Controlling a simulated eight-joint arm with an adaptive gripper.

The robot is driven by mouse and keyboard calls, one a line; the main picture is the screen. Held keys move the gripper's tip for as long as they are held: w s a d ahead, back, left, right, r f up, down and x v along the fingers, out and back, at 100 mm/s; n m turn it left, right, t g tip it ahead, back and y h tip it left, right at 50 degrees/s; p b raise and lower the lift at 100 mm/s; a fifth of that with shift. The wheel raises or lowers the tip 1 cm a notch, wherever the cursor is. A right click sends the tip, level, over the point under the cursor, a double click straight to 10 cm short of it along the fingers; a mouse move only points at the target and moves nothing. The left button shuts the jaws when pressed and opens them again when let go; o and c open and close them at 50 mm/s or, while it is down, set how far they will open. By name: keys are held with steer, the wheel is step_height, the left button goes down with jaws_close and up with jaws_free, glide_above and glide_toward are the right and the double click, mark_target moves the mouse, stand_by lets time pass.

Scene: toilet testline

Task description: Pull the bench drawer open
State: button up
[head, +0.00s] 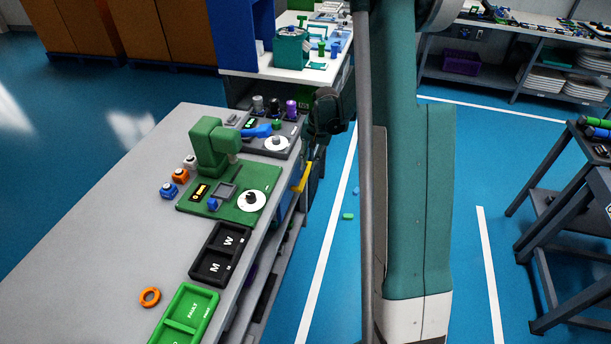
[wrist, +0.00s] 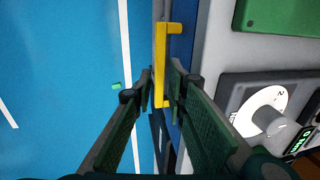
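The bench drawer's yellow handle (wrist: 160,58) shows upright in the wrist view, fixed to a blue drawer front (wrist: 183,42). In the head view the handle (head: 302,177) sticks out from the bench's right side, just under the top. My gripper (wrist: 161,76) is open, with one finger on each side of the handle's lower part. Small gaps seem to show between the fingers and the bar. In the head view my gripper is a dark shape beyond the handle, and its fingertips are hard to make out. Most of the drawer front is hidden there.
The grey bench top (head: 110,200) holds a green test fixture (head: 215,150), a black tray (head: 220,253), a green tray (head: 186,314) and an orange ring (head: 150,297). Blue floor right of the bench is mostly clear. A dark cart (head: 580,230) stands far right.

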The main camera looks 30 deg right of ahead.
mark_target(305, 177)
steer(key=shift+f, duration=0.1)
stand_by(0.3)
steer(key=shift+w+a+f+b, duration=0.2)
steer(key=shift+f+b, duration=0.1)
steer(key=shift+f, duration=0.95)
steer(key=shift+w+a+f+b, duration=0.15)
steer(key=shift+f+b, duration=0.15)
steer(key=shift+f, duration=0.9)
steer(key=shift+w+a+f+b, duration=0.2)
steer(key=shift+f+b, duration=0.1)
steer(key=shift+f, duration=0.95)
jaws_close()
